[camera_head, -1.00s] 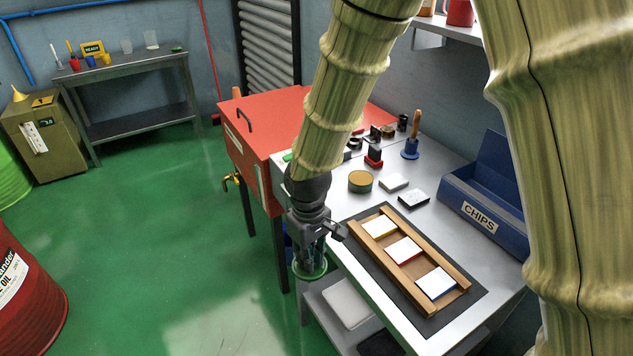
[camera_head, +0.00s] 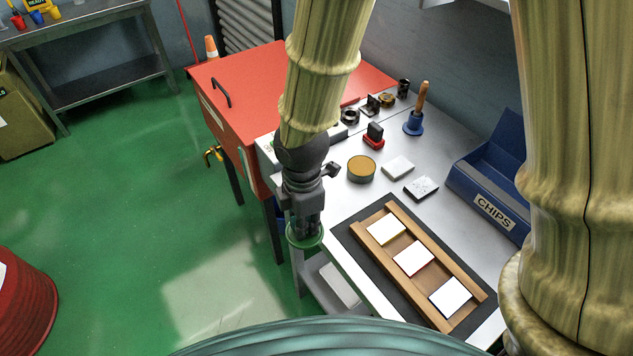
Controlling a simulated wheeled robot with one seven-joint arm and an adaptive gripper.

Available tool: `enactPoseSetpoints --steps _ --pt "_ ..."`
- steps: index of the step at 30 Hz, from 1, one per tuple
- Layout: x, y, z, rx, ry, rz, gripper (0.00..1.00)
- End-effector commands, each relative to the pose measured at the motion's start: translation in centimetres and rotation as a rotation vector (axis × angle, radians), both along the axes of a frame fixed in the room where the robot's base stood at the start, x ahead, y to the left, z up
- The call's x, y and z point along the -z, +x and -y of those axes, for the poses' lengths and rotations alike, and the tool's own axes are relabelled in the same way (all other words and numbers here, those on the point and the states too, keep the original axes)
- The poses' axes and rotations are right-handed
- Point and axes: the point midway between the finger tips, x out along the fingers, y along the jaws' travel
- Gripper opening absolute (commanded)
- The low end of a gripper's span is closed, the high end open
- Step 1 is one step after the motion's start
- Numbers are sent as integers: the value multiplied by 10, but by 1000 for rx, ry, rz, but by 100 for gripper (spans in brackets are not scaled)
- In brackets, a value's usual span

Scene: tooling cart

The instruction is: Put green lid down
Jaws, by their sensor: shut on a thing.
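My gripper (camera_head: 306,222) points down and is shut on the green lid (camera_head: 304,241), a round green piece at its fingertips. The lid is in the air at the left edge of the metal cart top (camera_head: 340,255), left of the wooden rack. The fingers cover part of the lid, and I cannot tell its exact height. A round tin (camera_head: 361,169) with a brownish top stands on the cart, to the right of and beyond my gripper.
A wooden rack (camera_head: 462,292) with white-topped tiles lies on a dark mat. A blue CHIPS bin (camera_head: 494,210), a white block (camera_head: 398,167), a blue-based brush (camera_head: 413,124) and a red-based stamp (camera_head: 374,136) stand nearby. A red chest (camera_head: 237,92) is behind left.

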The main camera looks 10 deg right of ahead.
Motion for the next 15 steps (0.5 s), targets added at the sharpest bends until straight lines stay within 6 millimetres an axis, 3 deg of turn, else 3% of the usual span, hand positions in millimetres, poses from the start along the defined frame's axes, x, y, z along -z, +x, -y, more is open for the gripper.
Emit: enactPoseSetpoints --steps 15 --pt "7 97 43 7 1 0 0"
